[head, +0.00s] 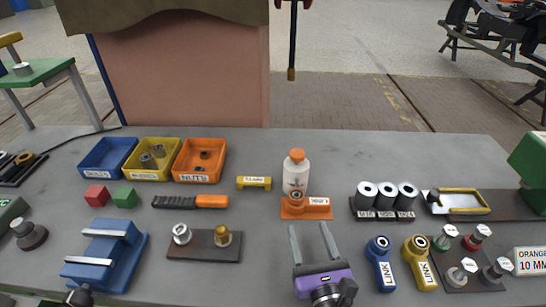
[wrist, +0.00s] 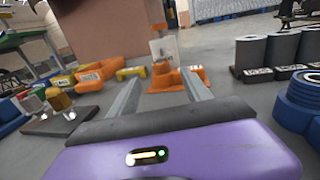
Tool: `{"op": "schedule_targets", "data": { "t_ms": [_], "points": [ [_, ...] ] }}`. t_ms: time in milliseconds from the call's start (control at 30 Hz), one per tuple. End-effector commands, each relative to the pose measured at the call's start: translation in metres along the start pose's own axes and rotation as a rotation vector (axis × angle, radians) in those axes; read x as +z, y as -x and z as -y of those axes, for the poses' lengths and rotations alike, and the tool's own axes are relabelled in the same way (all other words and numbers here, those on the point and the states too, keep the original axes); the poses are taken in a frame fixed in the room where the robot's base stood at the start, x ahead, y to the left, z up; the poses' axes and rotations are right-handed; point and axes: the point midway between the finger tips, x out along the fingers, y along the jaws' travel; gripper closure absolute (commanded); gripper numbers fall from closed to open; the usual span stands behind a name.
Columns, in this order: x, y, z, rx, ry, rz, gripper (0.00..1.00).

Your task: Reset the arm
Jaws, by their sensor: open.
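My gripper (head: 312,240) is in the head view at the lower middle, purple with two grey fingers. The fingers are spread apart with nothing between them. In the wrist view my gripper (wrist: 158,94) points across the grey bench top toward a white bottle (wrist: 165,50) and an orange block (wrist: 178,78). In the head view the bottle (head: 295,176) has an orange cap and stands behind the orange labelled block (head: 306,209), beyond my fingertips. My gripper looks apart from both.
Left are blue (head: 108,156), yellow (head: 152,160) and orange (head: 200,161) bins, a brush (head: 190,201) and a plate with two fittings (head: 205,246). Bare bench (head: 330,145) lies behind.

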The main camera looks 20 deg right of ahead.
Motion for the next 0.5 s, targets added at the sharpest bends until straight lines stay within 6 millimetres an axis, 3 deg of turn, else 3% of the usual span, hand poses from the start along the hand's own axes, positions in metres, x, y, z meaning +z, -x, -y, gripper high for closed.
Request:
{"op": "schedule_targets", "data": {
  "t_ms": [233, 367, 500],
  "points": [
    [0.003, 0.000, 0.000, 0.001, 0.114, 0.011, 0.43],
    [0.030, 0.004, 0.002, -0.019, 0.438, 0.085, 0.43],
    [0.045, 0.032, 0.010, -0.059, 0.895, 0.131, 0.43]
  ]
}}
